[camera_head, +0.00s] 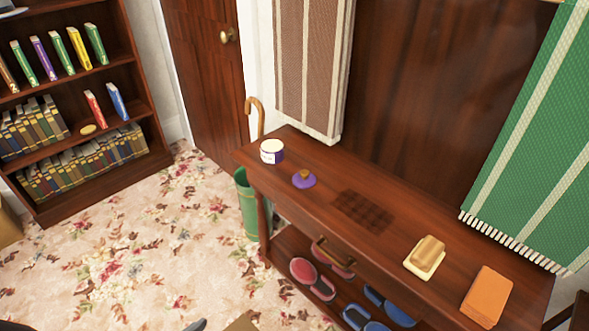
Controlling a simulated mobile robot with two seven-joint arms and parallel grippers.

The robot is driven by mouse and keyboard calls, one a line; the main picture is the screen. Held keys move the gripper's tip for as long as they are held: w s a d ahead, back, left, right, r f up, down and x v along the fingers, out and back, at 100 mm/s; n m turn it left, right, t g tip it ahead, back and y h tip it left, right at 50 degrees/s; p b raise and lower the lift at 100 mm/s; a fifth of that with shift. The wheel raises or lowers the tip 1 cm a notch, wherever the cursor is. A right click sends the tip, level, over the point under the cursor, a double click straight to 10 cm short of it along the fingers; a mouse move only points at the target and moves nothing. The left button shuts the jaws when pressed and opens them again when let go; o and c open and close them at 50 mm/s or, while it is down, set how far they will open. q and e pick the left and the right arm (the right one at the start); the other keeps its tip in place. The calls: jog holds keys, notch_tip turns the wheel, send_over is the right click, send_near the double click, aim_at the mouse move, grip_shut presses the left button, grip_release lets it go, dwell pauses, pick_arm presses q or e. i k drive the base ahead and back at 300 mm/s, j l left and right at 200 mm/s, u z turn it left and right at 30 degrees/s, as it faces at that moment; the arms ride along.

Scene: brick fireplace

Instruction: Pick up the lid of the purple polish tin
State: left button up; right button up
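Neither of my grippers can be made out in the head view.
The side table (384,240) also bears a dark checked patch (364,211), a cream-and-tan brush-like block (425,257) and an orange block (486,296). Slippers (312,278) lie on its lower shelf. A green bin (246,205) and cane (260,115) stand at its left end.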

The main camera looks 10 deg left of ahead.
aim_at(304, 179)
jog(key=j+z, duration=0.2)
jog(key=z, duration=0.9)
jog(key=j+z, duration=0.65)
jog(key=k+j+z, duration=0.1)
jog(key=j, duration=0.2)
jog(key=k+j+z, duration=0.15)
jog(key=j+z, duration=0.1)
jog(key=j, duration=0.3)
jog(key=k+j+z, duration=0.1)
jog(key=j, duration=0.25)
jog(key=k+j, duration=0.3)
jog(key=j+z, duration=0.05)
jog(key=j, duration=0.05)
